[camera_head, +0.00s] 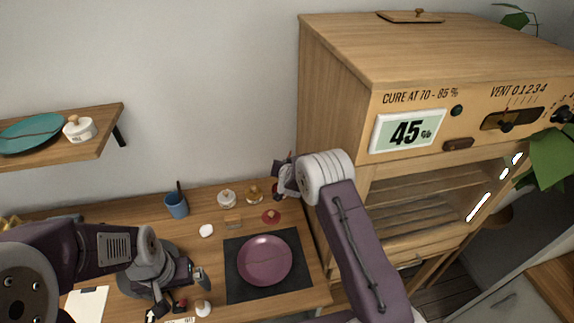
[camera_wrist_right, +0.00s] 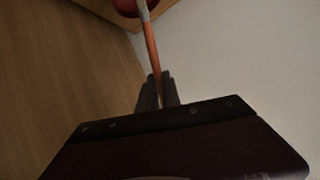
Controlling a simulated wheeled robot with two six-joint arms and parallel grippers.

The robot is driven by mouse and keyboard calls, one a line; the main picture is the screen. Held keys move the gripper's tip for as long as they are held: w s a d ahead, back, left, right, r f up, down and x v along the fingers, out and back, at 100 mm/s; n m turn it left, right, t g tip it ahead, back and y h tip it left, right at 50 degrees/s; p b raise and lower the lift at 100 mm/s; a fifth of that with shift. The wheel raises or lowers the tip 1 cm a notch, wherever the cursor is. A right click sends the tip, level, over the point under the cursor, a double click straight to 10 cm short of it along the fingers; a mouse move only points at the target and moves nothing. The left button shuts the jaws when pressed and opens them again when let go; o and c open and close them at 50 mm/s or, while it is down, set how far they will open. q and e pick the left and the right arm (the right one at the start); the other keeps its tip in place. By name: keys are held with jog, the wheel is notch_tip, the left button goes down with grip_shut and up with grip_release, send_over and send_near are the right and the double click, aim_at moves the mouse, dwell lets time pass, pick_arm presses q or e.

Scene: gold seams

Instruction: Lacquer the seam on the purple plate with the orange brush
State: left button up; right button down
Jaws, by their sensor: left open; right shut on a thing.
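The purple plate (camera_head: 264,261) lies flat on a dark mat (camera_head: 237,289) on the table; its seam is too faint to make out clearly. My right gripper (camera_head: 279,184) is above the back of the table, beyond the plate and beside the wooden cabinet. In the right wrist view, the right gripper (camera_wrist_right: 155,92) is shut on the thin handle of the orange brush (camera_wrist_right: 151,45); its far end runs out of the picture top. My left gripper (camera_head: 186,290) is open and low at the front of the table, left of the plate.
A small red dish (camera_head: 271,216) sits behind the plate, near a white lidded jar (camera_head: 227,198) and a gold jar (camera_head: 253,194). A blue cup (camera_head: 176,205) stands farther left. The wooden cabinet (camera_head: 335,95) blocks the right side. A shelf (camera_head: 90,148) hangs at upper left.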

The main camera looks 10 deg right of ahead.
jog(key=shift+f+b, duration=0.35)
jog(key=shift+f, duration=0.1)
dwell(1.1)
notch_tip(320, 180, up, 7)
jog(key=p, duration=0.5)
jog(key=shift+r+p, duration=0.15)
jog(key=shift+p, duration=0.15)
dwell(0.4)
